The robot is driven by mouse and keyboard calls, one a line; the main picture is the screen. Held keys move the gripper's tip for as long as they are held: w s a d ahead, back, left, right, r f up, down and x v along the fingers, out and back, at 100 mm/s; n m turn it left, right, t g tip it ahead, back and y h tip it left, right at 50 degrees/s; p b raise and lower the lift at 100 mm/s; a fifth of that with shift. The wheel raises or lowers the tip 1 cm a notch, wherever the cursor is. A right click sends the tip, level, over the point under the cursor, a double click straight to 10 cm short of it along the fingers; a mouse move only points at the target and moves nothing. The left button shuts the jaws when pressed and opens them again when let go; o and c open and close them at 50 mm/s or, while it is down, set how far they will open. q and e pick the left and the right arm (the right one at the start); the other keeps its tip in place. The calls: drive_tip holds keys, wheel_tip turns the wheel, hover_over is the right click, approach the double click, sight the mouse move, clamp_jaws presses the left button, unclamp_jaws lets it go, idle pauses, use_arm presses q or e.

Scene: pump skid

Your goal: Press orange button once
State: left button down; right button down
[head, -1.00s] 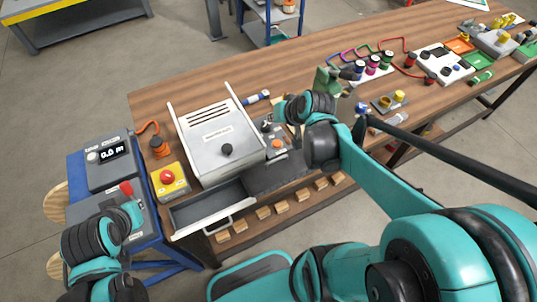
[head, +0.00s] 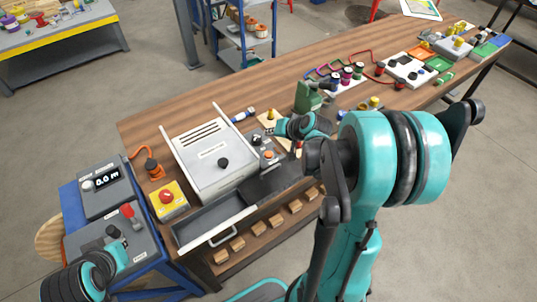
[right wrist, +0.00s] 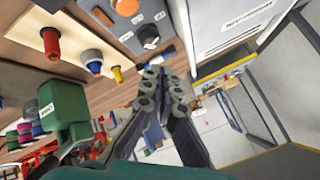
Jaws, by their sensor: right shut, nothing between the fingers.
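The orange button (head: 268,155) sits on a small grey panel (head: 274,163) beside the silver box, near the front of the wooden table. In the right wrist view the orange button (right wrist: 126,6) is at the top edge, with a black knob (right wrist: 148,36) below it on the panel. My right gripper (head: 270,128) is just behind the panel in the head view, apart from the button as far as I can tell. Its fingers (right wrist: 152,72) are closed together and empty. My left gripper (head: 112,238) is at the lower left over a grey console; its finger opening is unclear.
The silver lidded box (head: 210,158) stands left of the panel, with an open drawer (head: 215,215) in front. A red button on a yellow box (head: 167,198) is further left. A green machine (head: 308,97) stands close behind my right gripper. Several coloured parts lie to the right.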

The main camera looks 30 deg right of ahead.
sight(270, 155)
drive_tip(key=shift+f+b, duration=3.6)
drive_tip(key=shift+f, duration=0.8)
drive_tip(key=shift+f+b, duration=0.35)
drive_tip(key=shift+b, duration=0.05)
drive_tip(key=shift+f+b, duration=0.45)
drive_tip(key=shift+f, duration=0.1)
drive_tip(key=shift+r, duration=0.15)
drive_tip(key=shift+r+p, duration=0.75)
drive_tip(key=shift+r, duration=0.05)
wheel_tip(270, 155, up, 5)
drive_tip(key=p, duration=0.4)
drive_tip(key=shift+r, duration=0.1)
